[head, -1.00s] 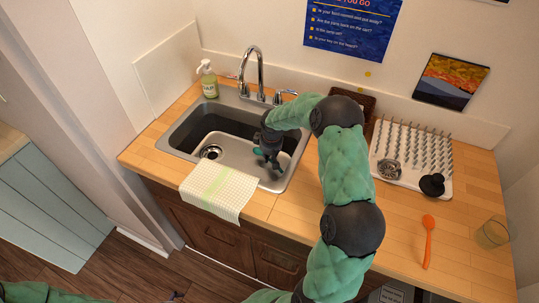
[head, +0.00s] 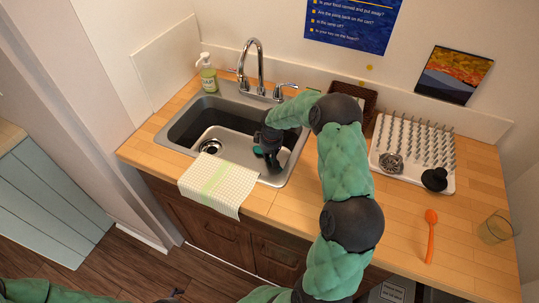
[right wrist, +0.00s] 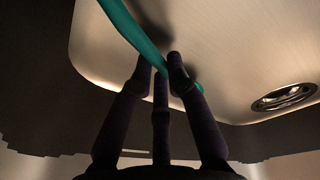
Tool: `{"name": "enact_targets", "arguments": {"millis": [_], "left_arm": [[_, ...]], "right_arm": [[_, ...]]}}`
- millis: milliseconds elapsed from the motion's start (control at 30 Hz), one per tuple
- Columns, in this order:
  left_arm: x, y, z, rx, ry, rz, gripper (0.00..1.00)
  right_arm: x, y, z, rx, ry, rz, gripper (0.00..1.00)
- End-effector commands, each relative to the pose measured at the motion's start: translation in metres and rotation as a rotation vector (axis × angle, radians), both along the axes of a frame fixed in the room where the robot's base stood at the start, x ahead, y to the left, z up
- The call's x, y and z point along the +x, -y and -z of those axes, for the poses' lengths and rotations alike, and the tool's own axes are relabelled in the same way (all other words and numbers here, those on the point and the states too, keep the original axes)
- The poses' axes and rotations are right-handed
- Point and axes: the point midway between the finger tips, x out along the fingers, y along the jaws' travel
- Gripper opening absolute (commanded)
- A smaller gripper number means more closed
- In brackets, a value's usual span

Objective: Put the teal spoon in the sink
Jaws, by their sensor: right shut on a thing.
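The teal spoon (right wrist: 137,38) runs across the fingers of my right gripper (right wrist: 160,72) in the right wrist view. The gripper is shut on it, and the spoon's ends are partly out of view. In the head view my right gripper (head: 270,158) is down inside the sink (head: 240,163), toward its right side, with a bit of teal beside the fingers. The sink floor and drain (right wrist: 284,97) show behind the spoon. Only a dark tip of my left gripper (head: 175,295) shows at the bottom edge; its fingers are not clear.
A faucet (head: 259,70) and a soap bottle (head: 208,74) stand behind the sink. A checked towel (head: 218,184) hangs over the front edge. On the right are a drying rack (head: 410,150), an orange spoon (head: 431,236) and a glass (head: 494,229).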

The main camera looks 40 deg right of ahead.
Motion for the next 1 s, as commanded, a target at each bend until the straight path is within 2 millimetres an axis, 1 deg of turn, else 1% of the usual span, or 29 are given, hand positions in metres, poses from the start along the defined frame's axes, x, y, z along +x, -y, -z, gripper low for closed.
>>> {"name": "enact_targets", "arguments": {"millis": [267,300,367,667,767,867,1000], "left_arm": [[0.000,0.000,0.004,0.000,0.000,0.000,0.97],[0.000,0.000,0.003,0.000,0.000,0.000,0.97],[0.000,0.000,0.003,0.000,0.000,0.000,0.97],[0.000,0.000,0.003,0.000,0.000,0.000,0.97],[0.000,0.000,0.003,0.000,0.000,0.000,0.97],[0.000,0.000,0.003,0.000,0.000,0.000,0.97],[0.000,0.000,0.003,0.000,0.000,0.000,0.97]], "right_arm": [[0.000,0.000,0.005,0.000,0.000,0.000,0.00],[0.000,0.000,0.005,0.000,0.000,0.000,0.28],[0.000,0.000,0.005,0.000,0.000,0.000,0.44],[0.000,0.000,0.004,0.000,0.000,0.000,0.44],[0.000,0.000,0.001,-0.001,0.001,0.000,0.44],[-0.002,0.000,-0.009,-0.002,0.002,0.000,0.44],[-0.005,-0.002,-0.034,-0.003,0.004,-0.001,0.44]]}}
